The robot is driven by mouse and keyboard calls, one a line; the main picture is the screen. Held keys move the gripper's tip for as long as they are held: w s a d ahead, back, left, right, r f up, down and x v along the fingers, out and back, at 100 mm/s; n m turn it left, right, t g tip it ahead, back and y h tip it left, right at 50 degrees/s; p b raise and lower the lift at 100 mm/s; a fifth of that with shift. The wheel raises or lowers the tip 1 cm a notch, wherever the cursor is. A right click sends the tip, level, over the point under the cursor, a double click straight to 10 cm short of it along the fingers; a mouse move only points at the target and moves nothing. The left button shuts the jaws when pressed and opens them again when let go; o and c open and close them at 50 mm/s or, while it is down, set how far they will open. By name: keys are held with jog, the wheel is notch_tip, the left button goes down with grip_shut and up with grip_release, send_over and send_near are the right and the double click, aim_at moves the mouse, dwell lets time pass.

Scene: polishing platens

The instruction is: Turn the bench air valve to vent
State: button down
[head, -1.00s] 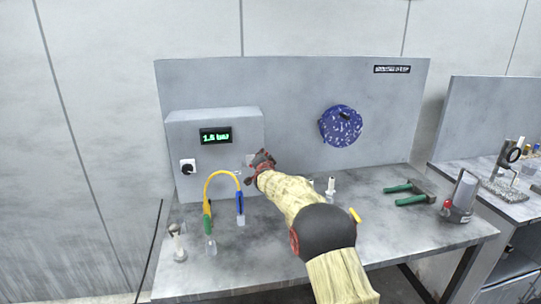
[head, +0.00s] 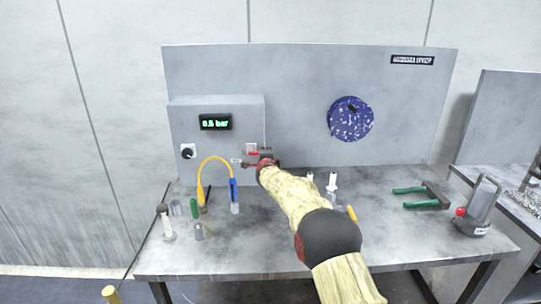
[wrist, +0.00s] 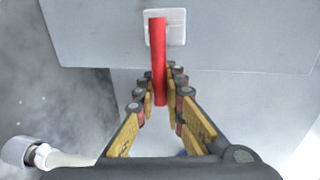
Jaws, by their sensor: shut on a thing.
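The air valve has a red lever (wrist: 158,62) on a white plate (wrist: 177,27), on the front of a grey box. In the head view the plate (head: 251,146) is at the box's right side, with a bit of red lever (head: 253,153) showing. My gripper (wrist: 160,92) is shut on the red lever, which runs between its fingers in the wrist view. In the head view my gripper (head: 262,159) partly hides the lever. The display (head: 215,122) on the box reads 0.5 bar.
A black knob (head: 187,152) is on the box's left. Green-handled pliers (head: 423,196) and a metal canister (head: 482,205) are at the right. A blue speckled disc (head: 351,119) is on the back panel.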

jog(key=shift+f, duration=0.2)
dwell(0.3)
jog(key=c, duration=1.9)
grip_release()
jog(key=shift+r, duration=0.1)
jog(key=shift+s+r, duration=0.35)
jog(key=shift+s, duration=1.6)
jog(key=shift+s+r, duration=0.4)
jog(key=shift+s, duration=1.55)
jog(key=shift+s+r, duration=0.35)
jog(key=shift+s, duration=1.6)
